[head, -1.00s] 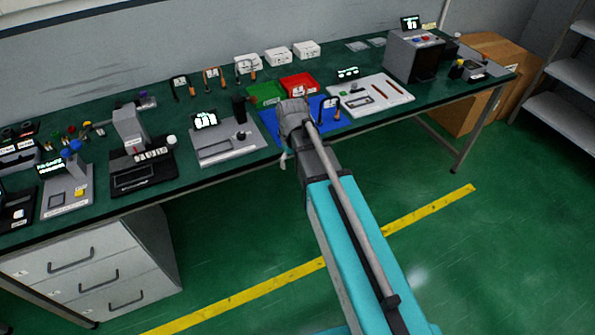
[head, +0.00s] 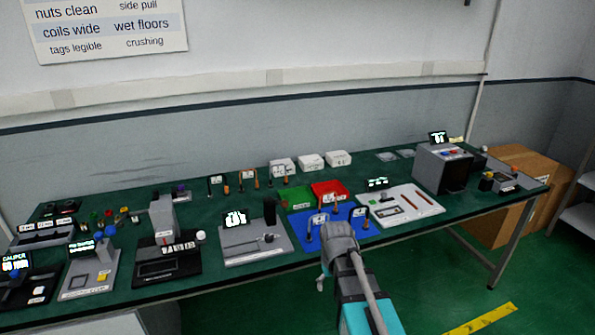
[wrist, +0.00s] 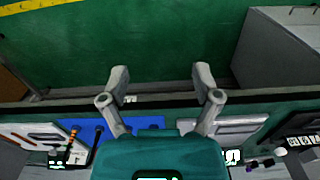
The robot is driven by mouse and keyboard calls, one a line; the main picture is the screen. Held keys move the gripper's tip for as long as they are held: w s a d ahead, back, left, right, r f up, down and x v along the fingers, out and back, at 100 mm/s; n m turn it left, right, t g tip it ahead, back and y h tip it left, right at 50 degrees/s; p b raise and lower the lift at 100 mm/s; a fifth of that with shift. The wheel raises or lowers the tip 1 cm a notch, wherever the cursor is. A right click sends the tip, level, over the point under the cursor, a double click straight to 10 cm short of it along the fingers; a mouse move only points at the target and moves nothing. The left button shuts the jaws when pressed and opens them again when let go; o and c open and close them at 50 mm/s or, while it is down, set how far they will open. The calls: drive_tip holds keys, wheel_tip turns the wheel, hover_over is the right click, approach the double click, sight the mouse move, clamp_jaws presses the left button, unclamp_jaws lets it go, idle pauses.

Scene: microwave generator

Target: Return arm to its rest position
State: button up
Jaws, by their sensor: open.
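My arm shows in the head view, with its grey wrist (head: 340,243) in front of the blue mat near the bench's front edge. My gripper (wrist: 160,75) is open and empty in the wrist view, its two fingers spread apart over the bench's front edge and the green floor. In the head view a light finger part of my gripper (head: 320,283) shows at the lower left of the wrist; the rest is hidden.
A green-topped bench (head: 215,295) carries several devices. A blue mat (head: 310,240) with small tools, a red bin (head: 328,188), a green bin (head: 297,199) and a white board (head: 415,198) lie near my wrist. A cardboard box (head: 505,222) stands at the right.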

drive_tip(key=s+d+m, duration=0.2)
drive_tip(key=s+d, duration=0.1)
drive_tip(key=s, duration=0.3)
drive_tip(key=shift+s+d+m, duration=0.35)
drive_tip(key=shift+d+m, duration=0.05)
